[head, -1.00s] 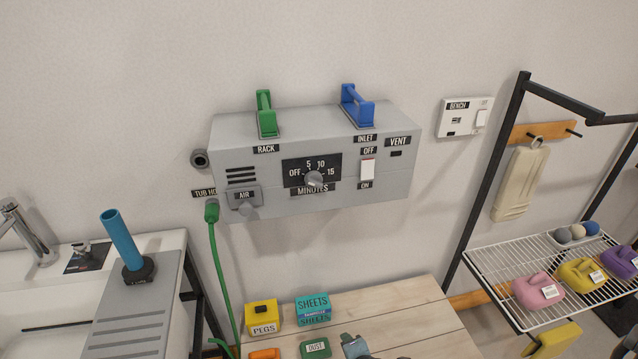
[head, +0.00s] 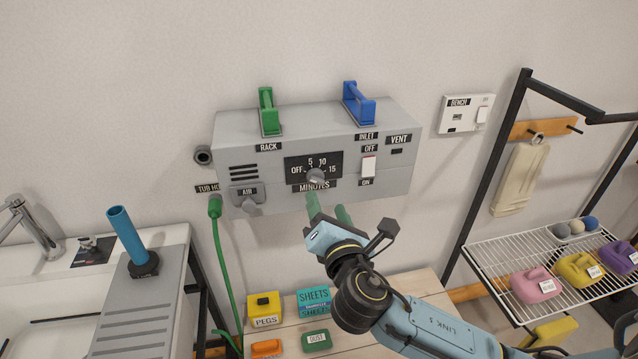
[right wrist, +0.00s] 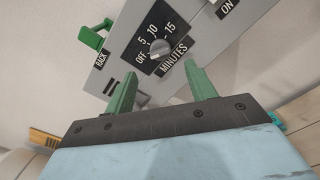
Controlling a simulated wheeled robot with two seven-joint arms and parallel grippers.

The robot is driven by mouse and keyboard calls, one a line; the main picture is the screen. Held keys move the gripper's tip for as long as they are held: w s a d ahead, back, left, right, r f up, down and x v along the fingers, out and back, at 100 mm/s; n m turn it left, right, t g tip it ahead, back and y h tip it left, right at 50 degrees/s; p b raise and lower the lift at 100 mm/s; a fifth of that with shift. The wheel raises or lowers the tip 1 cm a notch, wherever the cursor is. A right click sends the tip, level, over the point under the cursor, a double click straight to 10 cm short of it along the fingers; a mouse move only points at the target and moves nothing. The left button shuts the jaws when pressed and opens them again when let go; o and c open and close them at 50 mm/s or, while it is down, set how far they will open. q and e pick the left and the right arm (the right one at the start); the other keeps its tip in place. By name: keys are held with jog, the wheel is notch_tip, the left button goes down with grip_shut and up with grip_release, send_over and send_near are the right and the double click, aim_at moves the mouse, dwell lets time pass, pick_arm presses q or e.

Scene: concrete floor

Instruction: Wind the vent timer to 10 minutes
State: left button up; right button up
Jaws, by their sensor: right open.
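The vent timer is a grey knob (head: 315,177) on a black dial plate (head: 330,163) marked OFF, 5, 10, 15 and MINUTES, on the front of a grey wall box (head: 230,140). In the right wrist view the knob (right wrist: 160,48) sits ahead of the fingertips, between them in the picture. My right gripper (head: 328,208) has green fingers and is just below the dial, apart from the knob. It also shows open and empty in the right wrist view (right wrist: 160,75). My left gripper is not in view.
Green (head: 268,112) and blue (head: 358,105) handles stand on top. A wooden table (head: 420,285) with small boxes is below.

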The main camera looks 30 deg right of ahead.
aim_at(318, 182)
jog(key=x, duration=0.7)
jog(key=shift+w, duration=0.35)
jog(key=shift+c, duration=0.3)
jog(key=c, duration=0.9)
